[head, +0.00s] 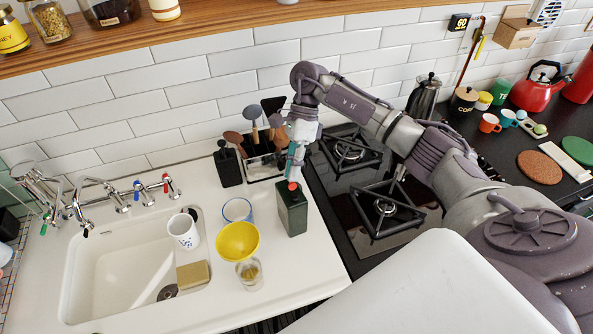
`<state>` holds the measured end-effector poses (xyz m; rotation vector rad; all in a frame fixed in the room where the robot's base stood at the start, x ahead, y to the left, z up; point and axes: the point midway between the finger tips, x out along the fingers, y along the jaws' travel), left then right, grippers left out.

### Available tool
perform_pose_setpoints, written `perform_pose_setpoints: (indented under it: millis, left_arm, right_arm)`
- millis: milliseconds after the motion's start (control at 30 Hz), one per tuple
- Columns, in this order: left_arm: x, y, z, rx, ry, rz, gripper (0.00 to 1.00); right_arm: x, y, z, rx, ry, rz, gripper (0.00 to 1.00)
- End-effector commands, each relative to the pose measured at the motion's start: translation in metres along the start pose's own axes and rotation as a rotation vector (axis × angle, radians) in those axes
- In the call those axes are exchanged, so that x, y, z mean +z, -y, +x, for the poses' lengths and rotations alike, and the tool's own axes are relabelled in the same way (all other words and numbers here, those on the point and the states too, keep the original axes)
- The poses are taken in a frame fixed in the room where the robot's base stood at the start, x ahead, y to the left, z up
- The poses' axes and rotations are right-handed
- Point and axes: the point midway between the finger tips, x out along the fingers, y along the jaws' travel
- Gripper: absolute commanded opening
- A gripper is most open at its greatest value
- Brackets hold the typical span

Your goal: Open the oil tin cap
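The oil tin (292,214) is a dark green, box-shaped can standing upright on the white counter, right of the sink. A small red spot on its top, which looks like its cap (292,186), shows right at the tip of my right gripper. My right gripper (294,177) points down from above, directly over the tin's top. Its fingers are too small and overlapped to tell whether they are apart or closed on the cap. My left gripper is out of view.
A yellow funnel (238,241) sits on a glass jar left of the tin, near a blue-rimmed cup (237,210). A utensil holder (262,165) and a black bottle (228,166) stand behind. The gas hob (385,208) lies to the right, under my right arm.

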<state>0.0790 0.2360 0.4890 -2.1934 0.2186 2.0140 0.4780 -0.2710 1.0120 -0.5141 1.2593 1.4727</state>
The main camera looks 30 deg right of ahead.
Motion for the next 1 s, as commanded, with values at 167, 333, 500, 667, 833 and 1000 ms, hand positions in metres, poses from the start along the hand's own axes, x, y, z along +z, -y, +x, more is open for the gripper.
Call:
perform_pose_setpoints:
  millis: [167,333,500,667,833,1000]
  left_arm:
    - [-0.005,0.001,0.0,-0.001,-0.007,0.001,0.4]
    - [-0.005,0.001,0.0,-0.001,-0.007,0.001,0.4]
    - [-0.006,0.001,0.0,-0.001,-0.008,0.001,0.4]
    - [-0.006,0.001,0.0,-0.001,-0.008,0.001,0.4]
    - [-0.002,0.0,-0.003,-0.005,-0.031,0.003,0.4]
    - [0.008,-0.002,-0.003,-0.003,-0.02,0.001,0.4]
  right_arm:
    - [0.001,-0.001,-0.027,-0.004,0.0,-0.001,0.14]
    - [0.001,-0.003,-0.055,-0.003,0.0,0.0,0.14]
    - [0.0,-0.004,-0.069,-0.001,-0.003,0.001,0.14]
    - [0.0,-0.004,-0.072,0.0,-0.003,0.001,0.14]
    - [0.0,-0.004,-0.071,0.0,-0.003,0.0,0.14]
    - [0.0,-0.004,-0.071,0.0,-0.002,0.0,0.14]
